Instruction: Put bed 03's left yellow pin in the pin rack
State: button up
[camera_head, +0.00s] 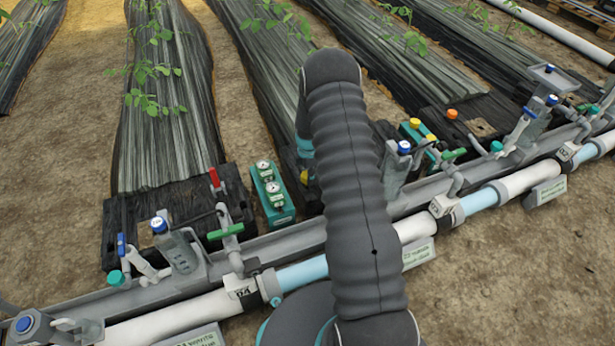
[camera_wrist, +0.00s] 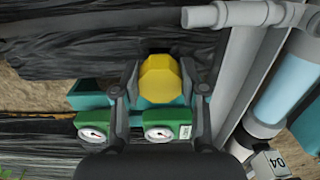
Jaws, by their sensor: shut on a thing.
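A yellow pin with a faceted head (camera_wrist: 160,80) is between the two dark fingers of my gripper (camera_wrist: 160,76) in the wrist view. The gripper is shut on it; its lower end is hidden. In the head view a small piece of yellow (camera_head: 304,177), likely this pin, shows left of my arm, and my gripper is largely hidden there. Two other yellow heads, an upper one (camera_head: 415,122) and a lower one (camera_head: 431,137), show right of my arm on a teal part. I cannot tell which part is the pin rack.
A green-teal block with two dial gauges (camera_head: 272,195) stands left of my arm and close below the held pin in the wrist view (camera_wrist: 125,132). A red-handled lever (camera_head: 214,178), a green-handled valve (camera_head: 226,231) and the long pipe (camera_head: 170,315) are nearby obstacles.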

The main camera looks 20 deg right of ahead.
jog(key=shift+r+p, duration=0.65)
jog(key=shift+r, duration=1.05)
notch_tip(320, 180, up, 22)
jog(key=p, duration=0.9)
jog(key=shift+a, duration=0.1)
